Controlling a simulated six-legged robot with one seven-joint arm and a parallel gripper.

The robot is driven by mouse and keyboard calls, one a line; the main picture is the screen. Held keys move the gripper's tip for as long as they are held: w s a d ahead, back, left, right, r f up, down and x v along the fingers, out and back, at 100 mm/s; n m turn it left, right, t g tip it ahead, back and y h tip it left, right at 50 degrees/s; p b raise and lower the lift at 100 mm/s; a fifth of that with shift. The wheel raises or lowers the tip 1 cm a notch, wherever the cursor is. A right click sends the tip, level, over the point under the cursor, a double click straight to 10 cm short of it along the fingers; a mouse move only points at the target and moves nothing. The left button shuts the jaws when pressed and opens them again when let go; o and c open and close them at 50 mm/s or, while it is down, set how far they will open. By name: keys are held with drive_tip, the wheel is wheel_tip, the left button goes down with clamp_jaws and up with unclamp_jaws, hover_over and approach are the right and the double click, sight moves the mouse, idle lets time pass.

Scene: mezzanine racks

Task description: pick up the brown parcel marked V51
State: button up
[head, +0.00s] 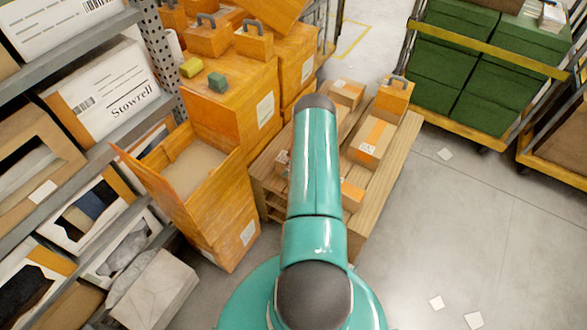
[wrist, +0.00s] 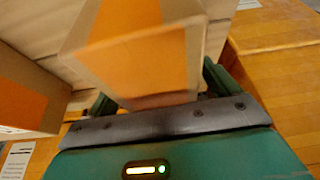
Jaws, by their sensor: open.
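In the wrist view a brown parcel (wrist: 135,55) with a broad orange band fills the upper middle. Its near end lies between the two dark fingers of my gripper (wrist: 156,92), which stands open around it. I cannot tell whether a finger touches it. No V51 mark is readable. In the head view my teal arm hides the gripper. A brown parcel with an orange band and a white label (head: 370,138) lies on the wooden pallet (head: 400,140), right of the arm. I cannot tell whether it is the one between the fingers.
Another brown box (wrist: 25,95) stands left of the fingers. The pallet also bears a small parcel (head: 346,92) and an orange handled box (head: 393,97). Orange cartons (head: 235,100) and a shelf rack stand left. Green crates on a cart (head: 490,70) stand right.

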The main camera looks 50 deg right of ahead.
drive_tip(key=c, duration=1.4)
drive_tip(key=shift+o, duration=0.2)
drive_tip(key=shift+r, duration=0.1)
